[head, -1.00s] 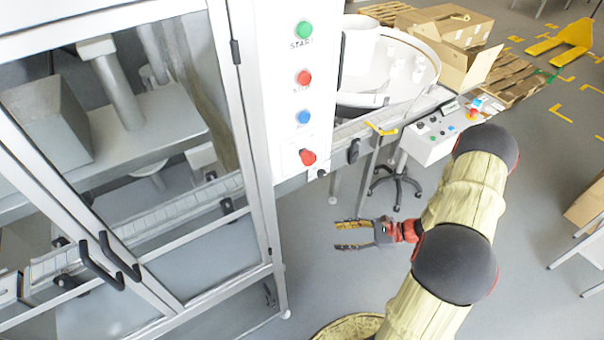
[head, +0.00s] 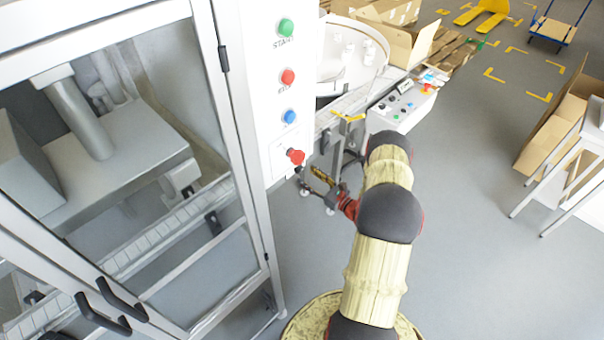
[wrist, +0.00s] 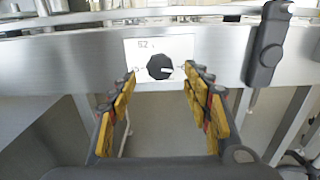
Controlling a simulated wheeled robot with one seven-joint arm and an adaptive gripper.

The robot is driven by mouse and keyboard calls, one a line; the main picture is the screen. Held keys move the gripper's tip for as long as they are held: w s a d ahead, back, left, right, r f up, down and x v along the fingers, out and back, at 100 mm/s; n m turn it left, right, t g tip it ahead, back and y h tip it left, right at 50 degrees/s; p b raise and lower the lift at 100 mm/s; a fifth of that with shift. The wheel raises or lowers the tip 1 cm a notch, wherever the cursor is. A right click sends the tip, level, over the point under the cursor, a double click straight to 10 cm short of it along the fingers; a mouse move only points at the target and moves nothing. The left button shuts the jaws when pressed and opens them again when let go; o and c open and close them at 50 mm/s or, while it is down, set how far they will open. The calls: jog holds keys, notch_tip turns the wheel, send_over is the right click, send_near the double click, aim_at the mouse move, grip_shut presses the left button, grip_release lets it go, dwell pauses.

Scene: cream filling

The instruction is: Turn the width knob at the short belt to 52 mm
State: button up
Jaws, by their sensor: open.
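The width knob (wrist: 160,67) is a black round knob on a white plate (wrist: 178,46) fixed to the belt's metal side rail, seen in the wrist view. A mark reading about "62" shows at the plate's upper left; the text is small. A light pointer mark shows at the knob's right side. My gripper (wrist: 166,78) is open, its yellow-padded fingers to the left and right of the knob and below it in the picture, apart from it. In the head view my gripper (head: 320,183) is at the short belt (head: 343,101), beside the machine's control column; the knob cannot be made out there.
A black clamp handle (wrist: 267,45) hangs on the rail right of the knob. In the head view a red knob (head: 296,156) sits on the column left of my gripper. A control box (head: 402,106) stands behind my arm.

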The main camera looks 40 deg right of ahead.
aim_at(300, 171)
jog(key=shift+w+a, duration=0.1)
jog(key=shift+w, duration=1.7)
jog(key=shift+c, duration=0.4)
jog(key=c, duration=1.1)
